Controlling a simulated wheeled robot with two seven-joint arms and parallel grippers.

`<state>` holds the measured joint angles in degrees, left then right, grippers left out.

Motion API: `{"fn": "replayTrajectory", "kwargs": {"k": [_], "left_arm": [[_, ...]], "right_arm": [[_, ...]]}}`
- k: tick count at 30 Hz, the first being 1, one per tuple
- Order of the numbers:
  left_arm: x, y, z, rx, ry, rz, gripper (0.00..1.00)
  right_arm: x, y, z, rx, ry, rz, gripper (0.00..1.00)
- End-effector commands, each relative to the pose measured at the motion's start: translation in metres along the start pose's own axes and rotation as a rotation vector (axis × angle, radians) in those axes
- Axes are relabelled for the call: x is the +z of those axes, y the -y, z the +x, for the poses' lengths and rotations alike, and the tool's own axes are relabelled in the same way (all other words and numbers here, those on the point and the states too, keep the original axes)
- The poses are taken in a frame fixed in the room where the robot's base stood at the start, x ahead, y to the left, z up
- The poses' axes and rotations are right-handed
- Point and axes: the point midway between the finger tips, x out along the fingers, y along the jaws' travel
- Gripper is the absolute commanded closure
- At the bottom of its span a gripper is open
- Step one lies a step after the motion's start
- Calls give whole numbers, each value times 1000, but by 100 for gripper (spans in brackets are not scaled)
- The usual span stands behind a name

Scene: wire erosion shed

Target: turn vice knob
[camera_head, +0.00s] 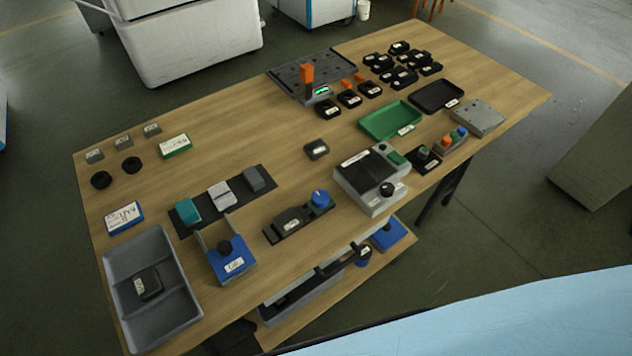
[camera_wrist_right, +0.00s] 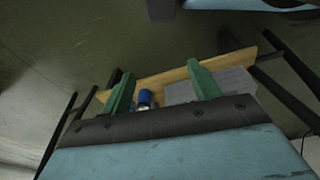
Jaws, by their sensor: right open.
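A dark, low fixture with a round blue knob (camera_head: 320,198) at its right end lies near the front edge of the wooden table in the head view; it may be the vice. I cannot tell for certain which is the vice. My right gripper (camera_wrist_right: 162,82) is open and empty in the right wrist view, its green fingers apart. Neither gripper shows in the head view.
The wooden table (camera_head: 230,115) carries a grey tray (camera_head: 178,262) at front left and a green tray (camera_head: 391,120) at right. A lower shelf with a blue item (camera_head: 388,236) is under the front edge. Beyond the right gripper are a wooden board (camera_wrist_right: 180,75) and a grey box.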

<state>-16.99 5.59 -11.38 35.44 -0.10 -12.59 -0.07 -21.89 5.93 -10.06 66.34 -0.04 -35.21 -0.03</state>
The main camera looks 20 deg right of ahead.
Motion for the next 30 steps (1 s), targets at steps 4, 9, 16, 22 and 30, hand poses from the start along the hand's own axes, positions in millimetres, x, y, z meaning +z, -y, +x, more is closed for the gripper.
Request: {"fn": "replayTrajectory", "kwargs": {"k": [4,9,16,22,30], "left_arm": [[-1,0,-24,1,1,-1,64],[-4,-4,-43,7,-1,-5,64],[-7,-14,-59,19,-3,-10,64],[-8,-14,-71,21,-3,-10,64],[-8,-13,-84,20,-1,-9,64]], "right_arm": [[-57,-2,-73,2,-42,7,39],[-102,-5,-158,4,-76,16,39],[-131,-7,-246,3,-109,16,39],[-150,-2,-308,-12,-137,-20,39],[-199,34,-367,-104,-187,-311,39]]}}
